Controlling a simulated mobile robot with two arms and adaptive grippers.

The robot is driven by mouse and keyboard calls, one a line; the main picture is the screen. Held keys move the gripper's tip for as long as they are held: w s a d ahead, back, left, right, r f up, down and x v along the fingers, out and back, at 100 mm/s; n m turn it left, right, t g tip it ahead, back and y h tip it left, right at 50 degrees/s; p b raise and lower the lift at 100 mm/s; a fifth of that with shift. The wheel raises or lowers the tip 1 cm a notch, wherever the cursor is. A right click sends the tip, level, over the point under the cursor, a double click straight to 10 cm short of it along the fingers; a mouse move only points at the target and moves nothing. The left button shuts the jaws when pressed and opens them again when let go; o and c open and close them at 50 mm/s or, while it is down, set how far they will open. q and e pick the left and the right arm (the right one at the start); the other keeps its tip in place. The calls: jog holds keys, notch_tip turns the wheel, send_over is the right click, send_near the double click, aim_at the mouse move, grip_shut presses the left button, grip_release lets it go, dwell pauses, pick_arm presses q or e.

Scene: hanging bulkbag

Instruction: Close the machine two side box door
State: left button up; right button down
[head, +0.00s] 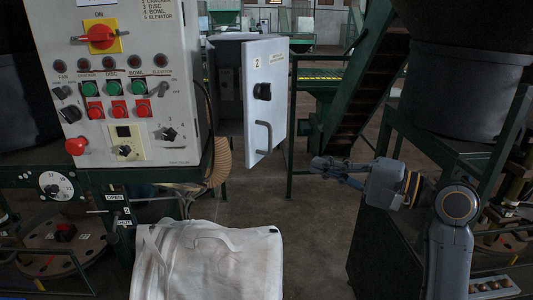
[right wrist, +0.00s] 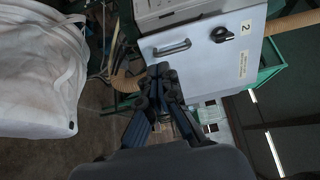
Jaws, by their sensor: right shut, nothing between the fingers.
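The machine two side box (head: 229,82) is a grey box beside the control panel. Its white door (head: 265,88) carries a "2" label, a black knob and a handle, and it stands open, swung out toward the right. The handle (head: 263,138) is a metal bar low on the door. My right gripper (head: 320,165) is to the right of the door and below the handle, apart from it, with its fingers shut and empty. In the right wrist view the door (right wrist: 205,60) and its handle (right wrist: 172,48) lie just beyond the fingertips (right wrist: 158,70). My left gripper is not in view.
A control panel (head: 165,85) with buttons and switches stands to the left. A white bulk bag (head: 207,262) hangs at the bottom centre. A green stair frame (head: 355,85) stands behind at the right. The floor (head: 315,225) between bag and right arm is clear.

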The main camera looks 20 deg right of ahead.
aim_at(251, 147)
jog(key=p+x, duration=0.1)
jog(key=x, duration=0.3)
jog(key=p+x, duration=0.2)
jog(key=x, duration=0.2)
jog(key=p+x, duration=0.1)
jog(key=x, duration=0.3)
jog(key=shift+a+r+p, duration=0.25)
jog(key=shift+r+p, duration=0.05)
jog(key=shift+p, duration=0.05)
jog(key=shift+x, duration=0.8)
jog(key=shift+w+f, duration=0.1)
jog(key=shift+f, duration=0.05)
